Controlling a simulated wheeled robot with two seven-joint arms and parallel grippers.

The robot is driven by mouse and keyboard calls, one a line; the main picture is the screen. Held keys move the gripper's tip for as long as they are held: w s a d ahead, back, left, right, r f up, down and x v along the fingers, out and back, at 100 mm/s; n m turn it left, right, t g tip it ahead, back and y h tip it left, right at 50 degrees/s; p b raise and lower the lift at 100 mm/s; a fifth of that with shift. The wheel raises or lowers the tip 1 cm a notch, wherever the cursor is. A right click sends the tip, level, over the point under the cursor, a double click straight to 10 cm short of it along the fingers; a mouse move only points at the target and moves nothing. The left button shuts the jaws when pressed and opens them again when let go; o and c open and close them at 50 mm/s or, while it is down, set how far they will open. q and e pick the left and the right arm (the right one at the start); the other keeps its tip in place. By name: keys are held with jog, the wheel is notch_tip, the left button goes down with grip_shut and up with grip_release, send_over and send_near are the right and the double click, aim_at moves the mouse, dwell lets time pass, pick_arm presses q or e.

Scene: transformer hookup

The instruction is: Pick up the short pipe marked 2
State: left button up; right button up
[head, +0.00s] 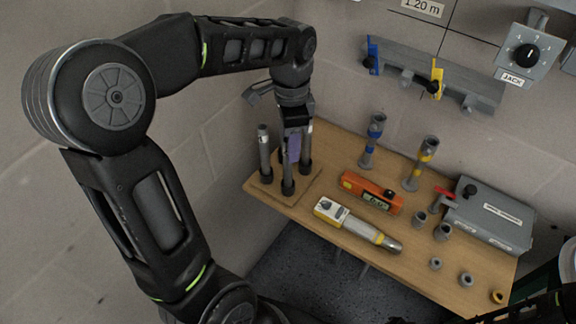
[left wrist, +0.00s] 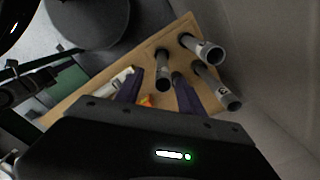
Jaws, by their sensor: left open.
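Several grey upright pipes stand in dark sockets on a wooden base (head: 266,183) at the table's left end. One is the left pipe (head: 264,150), another the front pipe (head: 288,172). The left wrist view shows their open tops: a top pipe (left wrist: 203,50), a right pipe (left wrist: 228,98) and a middle pipe (left wrist: 162,68). Dark marks show on some, but I cannot read which is 2. My left gripper (head: 293,148) points down among the pipes, open, its purple fingers also showing in the left wrist view (left wrist: 158,92). The middle pipe appears between the fingers there; contact is unclear. My right gripper is out of view.
Right of the pipes lie an orange meter (head: 372,193) and a white-and-grey tool (head: 355,226). Blue-banded (head: 372,140) and yellow-banded (head: 421,163) posts stand behind. A grey box (head: 492,218) and several small rings fill the right end. A wall rail (head: 430,75) hangs above.

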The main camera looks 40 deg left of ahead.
aim_at(287, 166)
pick_arm(q)
jog(key=f, duration=0.3)
jog(key=f+p, duration=0.1)
jog(key=shift+s+a+f, duration=0.1)
jog(key=shift+a+f, duration=0.2)
jog(key=shift+f, duration=0.1)
grip_shut()
dwell(0.5)
